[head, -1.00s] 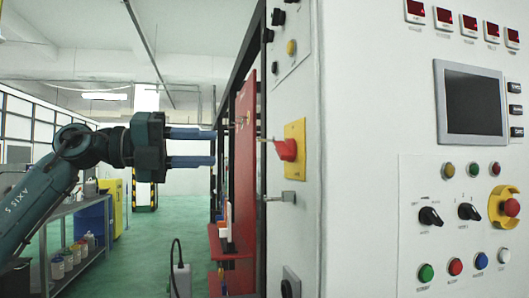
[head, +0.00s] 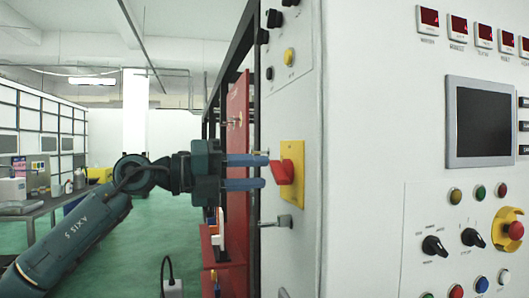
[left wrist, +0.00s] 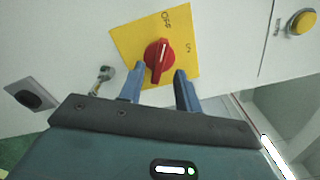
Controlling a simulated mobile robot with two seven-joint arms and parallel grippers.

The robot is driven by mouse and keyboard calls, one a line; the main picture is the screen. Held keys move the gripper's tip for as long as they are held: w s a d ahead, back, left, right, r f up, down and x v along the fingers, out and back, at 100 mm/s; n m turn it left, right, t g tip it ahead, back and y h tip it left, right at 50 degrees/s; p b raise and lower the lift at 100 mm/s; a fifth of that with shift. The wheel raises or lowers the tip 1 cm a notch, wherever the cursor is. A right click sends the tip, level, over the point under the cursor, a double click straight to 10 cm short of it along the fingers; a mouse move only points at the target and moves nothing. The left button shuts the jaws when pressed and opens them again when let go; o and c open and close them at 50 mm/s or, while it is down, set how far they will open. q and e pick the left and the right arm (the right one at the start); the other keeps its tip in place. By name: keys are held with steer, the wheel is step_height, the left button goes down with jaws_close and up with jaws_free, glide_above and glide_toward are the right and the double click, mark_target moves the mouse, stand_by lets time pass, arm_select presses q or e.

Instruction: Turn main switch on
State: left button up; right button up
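The main switch is a red rotary handle (head: 282,172) on a yellow plate (head: 292,190) on the side of the white cabinet. In the left wrist view the red handle (left wrist: 158,62) sits on the yellow plate (left wrist: 188,78), which is marked OFF near its top; the white line on the handle points towards that marking. My left gripper (head: 266,172) is open, its two blue fingers pointing at the handle. In the left wrist view the fingertips (left wrist: 160,72) are spread below the handle, with nothing gripped. I cannot tell whether they touch it. My right gripper is not in view.
A metal latch handle (head: 280,221) sticks out below the switch. The white front panel (head: 380,120) carries a screen (head: 484,122), knobs, buttons and a red emergency stop (head: 515,231). A red panel (head: 237,150) stands behind the cabinet. A grey table (head: 45,205) is at the left.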

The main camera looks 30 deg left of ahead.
mark_target(281, 172)
arm_select(q)
steer(key=shift+p+x, duration=0.3)
steer(key=shift+x, duration=1)
steer(key=shift+c, duration=0.4)
jaws_close()
